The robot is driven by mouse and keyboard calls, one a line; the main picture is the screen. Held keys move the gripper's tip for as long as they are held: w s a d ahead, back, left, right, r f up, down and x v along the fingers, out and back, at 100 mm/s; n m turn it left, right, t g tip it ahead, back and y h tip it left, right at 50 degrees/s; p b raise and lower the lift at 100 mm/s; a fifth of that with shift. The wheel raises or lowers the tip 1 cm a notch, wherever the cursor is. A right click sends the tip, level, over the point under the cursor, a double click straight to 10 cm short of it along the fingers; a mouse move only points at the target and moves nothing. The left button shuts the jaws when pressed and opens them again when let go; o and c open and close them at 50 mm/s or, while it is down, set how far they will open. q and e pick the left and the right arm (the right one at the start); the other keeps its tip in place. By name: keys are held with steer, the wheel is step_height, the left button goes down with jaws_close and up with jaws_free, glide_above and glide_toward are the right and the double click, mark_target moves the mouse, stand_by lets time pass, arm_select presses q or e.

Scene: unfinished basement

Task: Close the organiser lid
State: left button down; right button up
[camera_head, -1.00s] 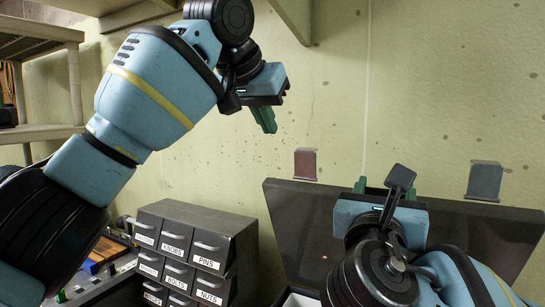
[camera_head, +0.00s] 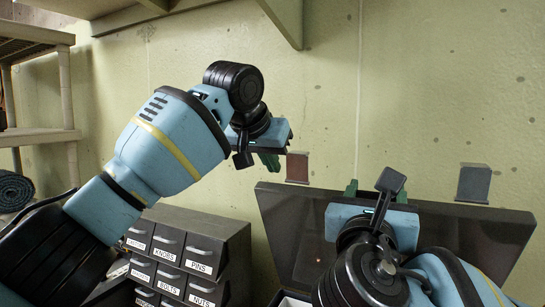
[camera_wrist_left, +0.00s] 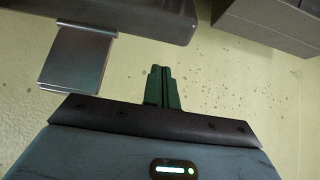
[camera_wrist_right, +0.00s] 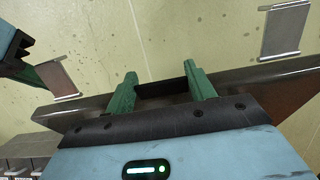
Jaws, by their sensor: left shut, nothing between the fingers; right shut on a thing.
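The organiser lid (camera_head: 290,222) is a dark panel standing open, leaning back near the wall. A strip of the organiser's pale rim (camera_head: 288,299) shows below it, and my right arm hides most of the rest. My right gripper (camera_head: 378,191) is at the lid's upper edge. In the right wrist view its green fingers (camera_wrist_right: 160,86) are apart, with a black part of the lid (camera_wrist_right: 165,89) between them. My left gripper (camera_head: 267,162) is shut and empty, left of the lid and above its top edge. Its closed fingers also show in the left wrist view (camera_wrist_left: 163,88).
A dark labelled drawer cabinet (camera_head: 190,255) stands left of the lid. Shelving (camera_head: 40,135) is at the left, with a rolled dark mat (camera_head: 14,190) below. A shelf overhangs above.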

mark_target(266, 182)
arm_select(q)
steer(key=shift+s+a+f, duration=0.3)
steer(key=shift+s, duration=0.25)
steer(key=shift+s+a+f, duration=0.25)
steer(key=shift+s, duration=0.25)
steer(key=shift+s+a+f, duration=0.2)
steer(key=shift+s+f, duration=0.05)
steer(key=shift+s, duration=0.3)
steer(key=shift+s+a+f, duration=0.15)
steer(key=shift+s+f, duration=0.1)
steer(key=shift+s, duration=0.25)
arm_select(e)
steer(key=shift+d+r, duration=0.1)
steer(key=shift+d, duration=0.05)
arm_select(q)
steer(key=shift+w+a, duration=0.1)
arm_select(e)
steer(key=o, duration=1.3)
steer(key=shift+o, duration=0.4)
arm_select(q)
steer(key=shift+r, duration=0.1)
